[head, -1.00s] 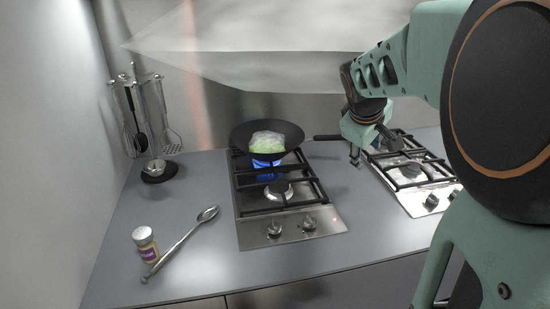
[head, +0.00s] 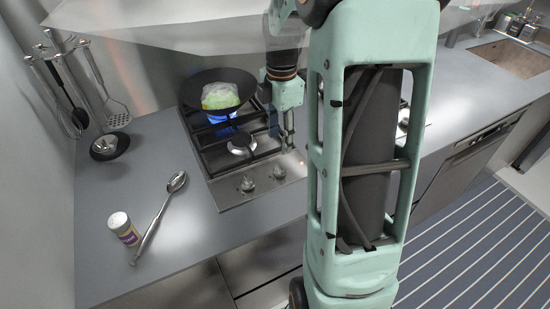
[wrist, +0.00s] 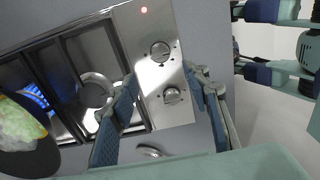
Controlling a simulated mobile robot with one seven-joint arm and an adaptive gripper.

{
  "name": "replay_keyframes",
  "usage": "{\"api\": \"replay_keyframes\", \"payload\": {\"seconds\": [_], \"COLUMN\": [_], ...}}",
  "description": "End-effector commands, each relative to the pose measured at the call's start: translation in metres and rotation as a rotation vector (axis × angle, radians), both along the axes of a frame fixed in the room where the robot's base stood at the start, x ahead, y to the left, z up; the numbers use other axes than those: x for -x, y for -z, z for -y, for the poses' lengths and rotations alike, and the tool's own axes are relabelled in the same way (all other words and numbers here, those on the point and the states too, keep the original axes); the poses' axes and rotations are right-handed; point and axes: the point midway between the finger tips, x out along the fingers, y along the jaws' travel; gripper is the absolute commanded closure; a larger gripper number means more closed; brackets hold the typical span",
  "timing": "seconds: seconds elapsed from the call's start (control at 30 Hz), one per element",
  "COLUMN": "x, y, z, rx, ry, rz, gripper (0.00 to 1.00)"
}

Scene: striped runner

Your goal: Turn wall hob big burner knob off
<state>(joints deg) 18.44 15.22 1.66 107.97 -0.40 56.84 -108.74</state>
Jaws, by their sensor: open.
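The wall hob (head: 222,197) is a steel two-burner hob with black grates. A dark pan (head: 190,88) stands on its rear burner, over a blue flame (head: 222,116); the front burner (head: 241,145) is bare and shows no flame. Two knobs are on the front panel, a left knob (head: 247,184) and a right knob (head: 279,172). My gripper (head: 284,143) is open and empty, above the hob's right side. Contact with a knob does not show.
A utensil stand (head: 108,146) is by the left wall. The hood (head: 180,25) hangs above. My arm hides most of the second hob (head: 404,118).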

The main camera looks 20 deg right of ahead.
Motion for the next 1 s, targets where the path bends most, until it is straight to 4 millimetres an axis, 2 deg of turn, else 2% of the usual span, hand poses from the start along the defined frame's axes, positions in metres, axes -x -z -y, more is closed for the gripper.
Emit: {"api": "replay_keyframes", "payload": {"seconds": [0.3, 0.5, 0.67, 0.9, 1.0], "x": [0.001, 0.001, 0.000, 0.000, 0.000], "y": [0.060, 0.087, 0.095, 0.096, 0.096], "z": [0.000, 0.000, 0.000, 0.000, 0.000], "rx": [0.000, 0.001, 0.002, 0.003, 0.003], "ry": [0.001, 0.002, 0.002, 0.002, 0.002], "rz": [-0.004, -0.002, 0.000, 0.001, 0.001], "gripper": [0.56, 0.56, 0.56, 0.56, 0.65]}}
